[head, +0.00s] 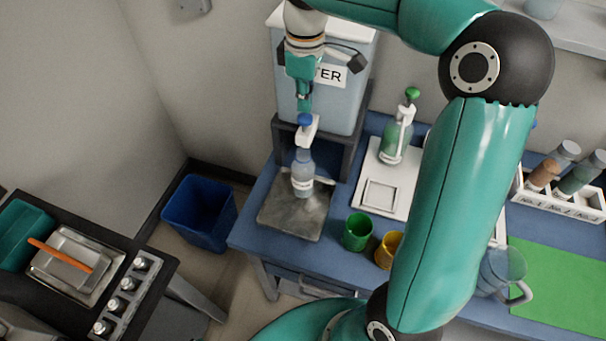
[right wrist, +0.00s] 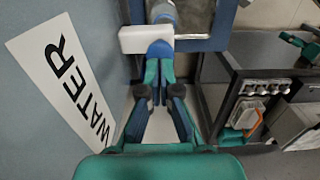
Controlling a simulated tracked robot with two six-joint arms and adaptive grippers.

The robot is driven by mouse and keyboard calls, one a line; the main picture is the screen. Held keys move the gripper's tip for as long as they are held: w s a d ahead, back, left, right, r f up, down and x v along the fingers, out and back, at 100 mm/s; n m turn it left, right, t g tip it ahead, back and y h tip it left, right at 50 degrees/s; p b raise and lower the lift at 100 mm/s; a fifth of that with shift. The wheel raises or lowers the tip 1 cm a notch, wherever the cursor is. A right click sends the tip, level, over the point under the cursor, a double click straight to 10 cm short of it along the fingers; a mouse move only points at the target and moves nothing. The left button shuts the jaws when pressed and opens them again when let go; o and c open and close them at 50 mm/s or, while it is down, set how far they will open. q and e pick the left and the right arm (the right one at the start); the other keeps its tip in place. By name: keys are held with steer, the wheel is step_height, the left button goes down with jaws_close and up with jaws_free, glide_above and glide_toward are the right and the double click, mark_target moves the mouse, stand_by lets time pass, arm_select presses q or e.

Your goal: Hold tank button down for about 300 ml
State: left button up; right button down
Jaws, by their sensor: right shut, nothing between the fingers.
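The water tank (head: 345,101) is a pale blue box with a white lid on a dark stand; its label also shows in the right wrist view (right wrist: 62,80). A white tap (head: 308,133) with a blue button (head: 305,119) sticks out of its front. My right gripper (head: 304,107) points down with shut, empty fingers right at the button. In the right wrist view the fingertips (right wrist: 158,72) meet the button (right wrist: 160,49); I cannot tell whether it is pressed. A translucent bottle (head: 302,172) stands upright under the tap; its water level is unclear. My left gripper is out of view.
The bottle stands on a grey plate (head: 285,222). A green cup (head: 356,232) and a yellow cup (head: 386,250) are to its right, with a green-topped dispenser bottle (head: 396,140) behind. A blue bin (head: 200,211) is on the floor at left.

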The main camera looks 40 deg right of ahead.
mark_target(305, 116)
steer(key=shift+f, duration=0.15)
steer(key=shift+f+b, duration=1.2)
steer(key=shift+f, duration=0.3)
stand_by(0.9)
step_height(305, 116, up, 7)
steer(key=p, duration=0.6)
steer(key=shift+r+p, duration=0.15)
steer(key=shift+p, duration=0.2)
stand_by(0.7)
